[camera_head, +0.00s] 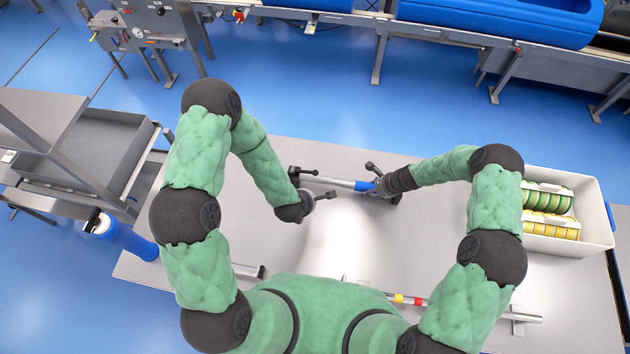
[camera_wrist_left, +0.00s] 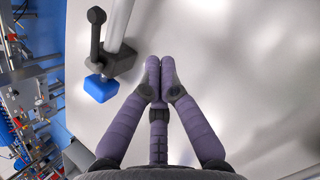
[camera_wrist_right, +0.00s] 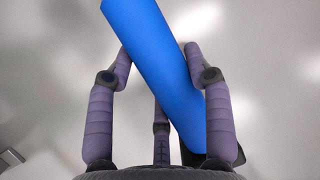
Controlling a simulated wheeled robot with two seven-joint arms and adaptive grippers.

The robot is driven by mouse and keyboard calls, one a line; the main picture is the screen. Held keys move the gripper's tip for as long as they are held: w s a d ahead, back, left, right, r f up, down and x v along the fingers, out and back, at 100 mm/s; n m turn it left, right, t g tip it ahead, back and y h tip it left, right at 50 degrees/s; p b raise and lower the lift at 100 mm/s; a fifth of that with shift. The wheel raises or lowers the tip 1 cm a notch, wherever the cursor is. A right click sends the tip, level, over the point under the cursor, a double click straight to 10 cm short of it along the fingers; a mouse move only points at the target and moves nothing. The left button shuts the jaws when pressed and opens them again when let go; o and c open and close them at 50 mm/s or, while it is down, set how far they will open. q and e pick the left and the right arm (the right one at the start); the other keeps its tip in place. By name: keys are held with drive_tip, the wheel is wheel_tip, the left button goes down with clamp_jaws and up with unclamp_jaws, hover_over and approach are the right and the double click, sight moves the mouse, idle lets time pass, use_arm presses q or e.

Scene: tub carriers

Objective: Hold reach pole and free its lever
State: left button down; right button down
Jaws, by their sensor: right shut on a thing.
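The reach pole (camera_head: 338,182) lies across the table, a grey tube with a blue sleeve (camera_head: 363,186). A dark lever (camera_head: 302,172) stands out at its left end. In the left wrist view, the lever (camera_wrist_left: 96,38) sits on a black clamp (camera_wrist_left: 120,62) beside a blue end piece (camera_wrist_left: 101,89). My left gripper (camera_head: 328,195) is shut and empty, just in front of that end; its fingertips (camera_wrist_left: 153,64) are together, apart from the clamp. My right gripper (camera_head: 377,186) is shut on the blue sleeve, which runs diagonally between its fingers in the right wrist view (camera_wrist_right: 155,70).
A white bin (camera_head: 567,242) with green and yellow rolls stands at the table's right end. A pole with red and yellow bands (camera_head: 408,299) lies near the front edge. A grey cart (camera_head: 100,150) stands at the left. The table between the grippers and front edge is mostly clear.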

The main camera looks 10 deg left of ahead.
sight(316, 180)
drive_tip(key=shift+s, duration=0.1)
use_arm(q)
drive_tip(key=w+n, duration=0.1)
drive_tip(key=n, duration=0.1)
drive_tip(key=w+r+n+t, duration=0.1)
drive_tip(key=n, duration=0.2)
drive_tip(key=w+r+n+y, duration=0.1)
drive_tip(key=n, duration=0.2)
drive_tip(key=shift+w+a+t, duration=0.15)
drive_tip(key=shift+w+t, duration=0.1)
drive_tip(key=shift+t, duration=0.15)
use_arm(e)
drive_tip(key=shift+f, duration=0.1)
use_arm(q)
drive_tip(key=shift+f, duration=0.1)
drive_tip(key=shift+x, duration=5)
